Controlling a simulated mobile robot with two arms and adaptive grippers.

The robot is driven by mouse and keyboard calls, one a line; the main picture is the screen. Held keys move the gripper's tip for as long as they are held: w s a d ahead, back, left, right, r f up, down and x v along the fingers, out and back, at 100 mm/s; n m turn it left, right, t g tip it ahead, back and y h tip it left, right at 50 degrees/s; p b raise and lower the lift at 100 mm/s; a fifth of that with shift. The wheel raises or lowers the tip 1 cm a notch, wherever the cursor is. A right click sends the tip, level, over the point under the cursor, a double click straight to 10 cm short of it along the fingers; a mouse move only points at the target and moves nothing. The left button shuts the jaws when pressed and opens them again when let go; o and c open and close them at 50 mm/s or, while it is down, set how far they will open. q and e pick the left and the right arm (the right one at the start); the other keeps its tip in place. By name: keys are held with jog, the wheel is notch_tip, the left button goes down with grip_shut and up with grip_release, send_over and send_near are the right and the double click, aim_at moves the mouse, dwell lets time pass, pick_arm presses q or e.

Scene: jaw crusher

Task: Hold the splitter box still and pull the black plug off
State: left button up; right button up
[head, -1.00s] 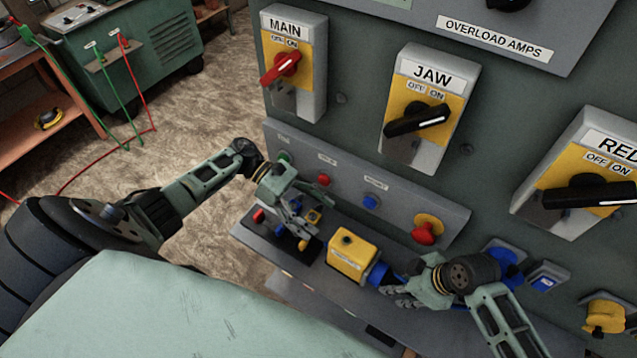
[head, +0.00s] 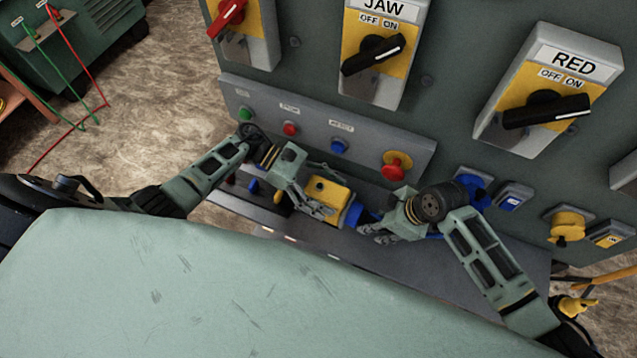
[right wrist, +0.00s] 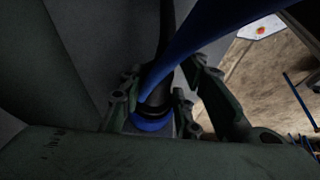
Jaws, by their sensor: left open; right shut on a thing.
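The yellow splitter box (head: 328,191) lies on the grey shelf below the button strip, with a blue socket (head: 354,212) on its right end. My left gripper (head: 318,207) is open at the box's left and near side, its fingers hiding part of it; I cannot tell whether they touch. My right gripper (head: 372,228) is at the blue socket end, shut on the black plug. In the right wrist view the black plug (right wrist: 155,100) sits between the fingers, with a blue ring (right wrist: 152,124) just beyond it. Whether plug and socket are fully joined is hidden.
A blue cable (right wrist: 205,35) crosses close over the right gripper. Behind the shelf (head: 450,262) stands the panel with push buttons, a red mushroom button (head: 394,167) and black rotary switches. Blue (head: 473,186) and yellow (head: 566,228) outlets are at the right.

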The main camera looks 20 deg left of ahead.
pick_arm(q)
jog(key=shift+d, duration=0.1)
jog(key=shift+c, duration=0.4)
pick_arm(e)
jog(key=shift+d, duration=0.1)
pick_arm(q)
jog(key=c, duration=1.7)
jog(key=shift+s, duration=0.1)
pick_arm(e)
jog(key=shift+w, duration=0.1)
pick_arm(q)
jog(key=shift+d+f, duration=0.1)
jog(key=shift+s, duration=0.1)
pick_arm(e)
jog(key=shift+d, duration=0.35)
jog(key=shift+d, duration=0.15)
grip_shut()
jog(key=shift+d, duration=0.1)
